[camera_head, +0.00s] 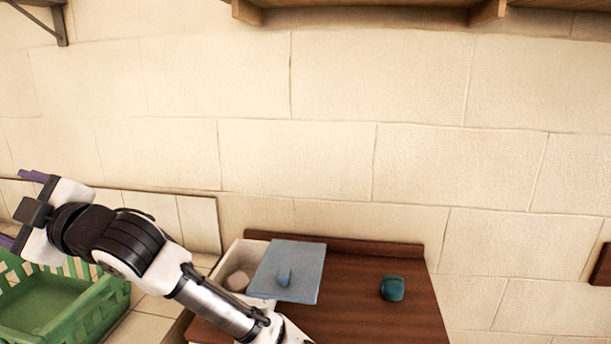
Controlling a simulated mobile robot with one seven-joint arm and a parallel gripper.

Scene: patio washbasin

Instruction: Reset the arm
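My arm reaches from the bottom middle up to the left in the head view. My gripper (16,208) is at the far left edge, above the green basket (85,309). Its two purple fingers stand wide apart, one above the other in the picture. The lower finger is partly cut off by the picture's edge. I see nothing held between them.
A brown wooden table (365,318) stands at the bottom middle. A white box (232,258) on it is partly covered by a blue-grey lid (301,262) with a handle. A teal object (392,288) sits to the right. Wooden shelves (370,5) hang above; the wall between is clear.

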